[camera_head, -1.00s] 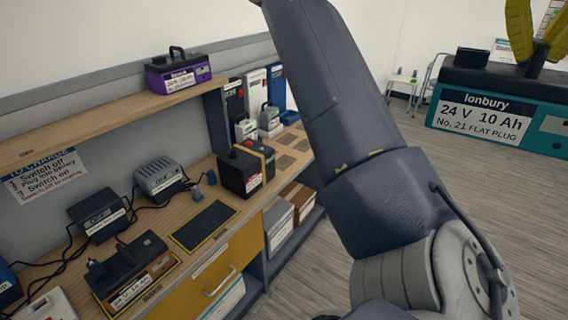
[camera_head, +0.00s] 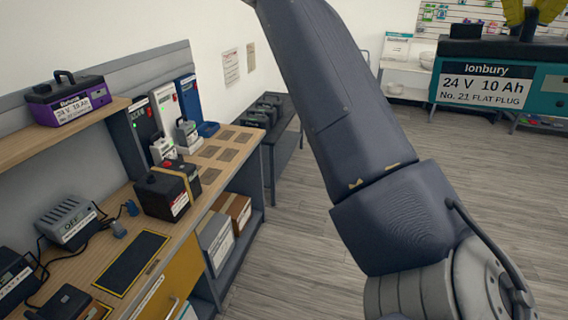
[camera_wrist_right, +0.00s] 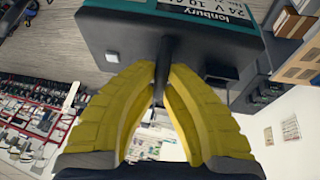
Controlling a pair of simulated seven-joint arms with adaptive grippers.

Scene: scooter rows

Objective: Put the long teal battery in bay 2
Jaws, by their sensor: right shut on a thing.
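The long teal battery (camera_head: 487,98) is at the upper right of the head view. Its label reads Ionbury, 24 V 10 Ah, No. 21 flat plug. My right gripper (camera_head: 532,14) has its yellow fingers shut on the battery's dark handle and holds it clear of the floor. In the right wrist view the fingers (camera_wrist_right: 160,95) close around the handle, with the battery (camera_wrist_right: 195,50) behind. A dark mat with a yellow outline (camera_head: 132,262) lies empty on the bench. I cannot read a bay number. My left gripper is not in view.
The wooden bench (camera_head: 222,180) on the left holds a black battery (camera_head: 160,196) and a grey charger (camera_head: 66,222). A purple battery (camera_head: 65,98) stands on the shelf above. My arm crosses the middle. Floor (camera_head: 290,240) between is clear.

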